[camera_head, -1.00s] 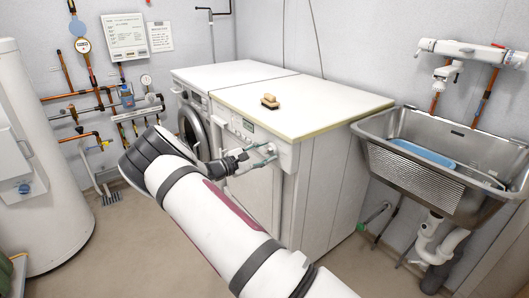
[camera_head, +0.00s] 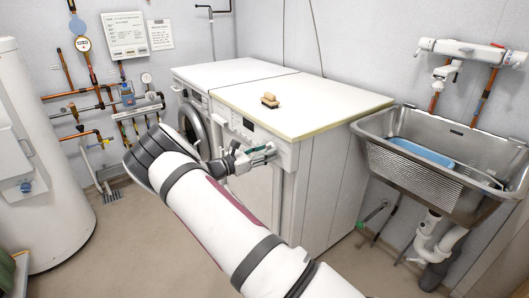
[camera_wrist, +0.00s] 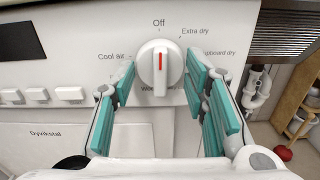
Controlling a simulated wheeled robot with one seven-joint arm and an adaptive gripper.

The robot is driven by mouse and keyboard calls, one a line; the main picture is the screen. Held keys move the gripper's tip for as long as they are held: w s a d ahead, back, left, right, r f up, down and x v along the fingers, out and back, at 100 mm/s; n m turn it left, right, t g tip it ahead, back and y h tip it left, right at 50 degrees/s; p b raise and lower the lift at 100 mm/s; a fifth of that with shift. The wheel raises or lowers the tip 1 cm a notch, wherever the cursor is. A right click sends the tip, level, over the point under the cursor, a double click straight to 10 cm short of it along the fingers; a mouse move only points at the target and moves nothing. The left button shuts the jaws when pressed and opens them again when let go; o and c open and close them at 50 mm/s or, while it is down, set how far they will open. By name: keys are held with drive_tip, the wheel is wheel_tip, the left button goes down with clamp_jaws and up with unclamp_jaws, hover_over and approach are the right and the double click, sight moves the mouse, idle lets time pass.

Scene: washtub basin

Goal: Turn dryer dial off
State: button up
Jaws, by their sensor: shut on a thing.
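The white dryer dial (camera_wrist: 160,66) is in the upper middle of the wrist view, with its red mark upright under the "Off" label. Other labels around it include "Cool", "Extra dry" and "Cupboard dry". The teal finger pads of my gripper (camera_wrist: 161,82) stand on both sides of the dial, shut on it; the exact contact is hard to see. In the head view my gripper (camera_head: 262,154) is at the front panel of the dryer (camera_head: 325,180), near its right corner, and hides the dial there.
A row of white buttons (camera_wrist: 40,95) and a dark display lie left of the dial. A sponge and brush (camera_head: 269,100) sit on the dryer top. A second machine (camera_head: 190,110) stands to the left, a metal sink (camera_head: 400,170) to the right. Floor in front is clear.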

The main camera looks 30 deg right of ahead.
drive_tip(key=shift+f+n, duration=0.15)
drive_tip(key=shift+n, duration=0.15)
drive_tip(key=o, duration=1.1)
drive_tip(key=shift+o, duration=0.2)
drive_tip(key=shift+a, duration=0.1)
drive_tip(key=a, duration=1.2)
drive_tip(key=shift+s, duration=0.2)
